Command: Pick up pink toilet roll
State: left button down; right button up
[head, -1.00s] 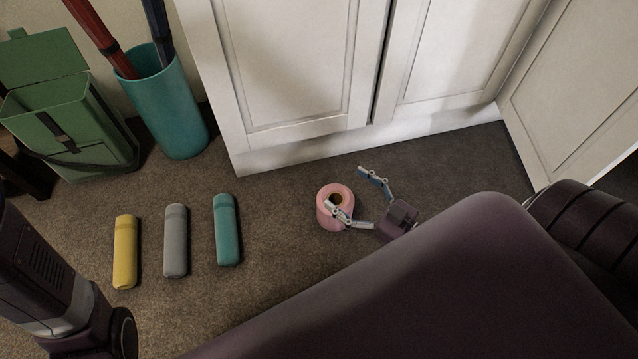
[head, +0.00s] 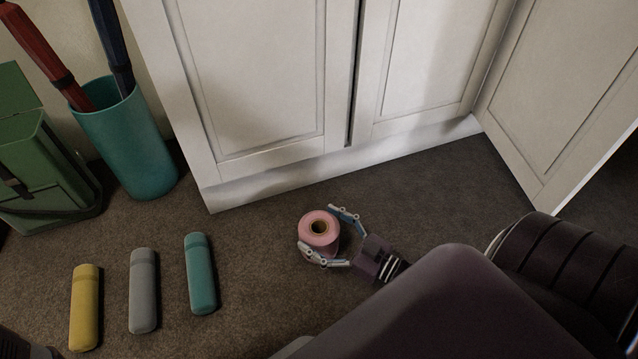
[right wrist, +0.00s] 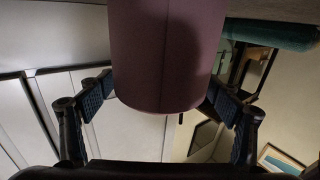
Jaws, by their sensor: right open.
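The pink toilet roll (head: 319,230) stands upright on the dark carpet, its brown core hole facing up, in front of the white cabinet. My right gripper (head: 318,228) reaches it from the lower right in the head view. Its two fingers are open, one on each side of the roll. In the right wrist view the roll (right wrist: 168,55) fills the upper middle between the spread fingers (right wrist: 160,88). I cannot tell whether the fingers touch it. My left gripper is not in view.
White cabinet doors (head: 255,75) stand behind the roll. Yellow (head: 85,308), grey (head: 144,290) and teal (head: 201,273) cylinders lie to the left. A teal bin (head: 133,145) and a green box (head: 40,185) stand further left. Carpet between teal cylinder and roll is clear.

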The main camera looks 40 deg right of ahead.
jog(key=b+x, duration=0.2)
jog(key=x, duration=0.2)
jog(key=shift+w+f+b, duration=0.15)
jog(key=shift+b, duration=0.15)
jog(key=shift+w+a, duration=0.25)
jog(key=shift+w, duration=0.3)
jog(key=shift+c, duration=0.5)
jog(key=c, duration=1.3)
jog(key=shift+c, duration=0.9)
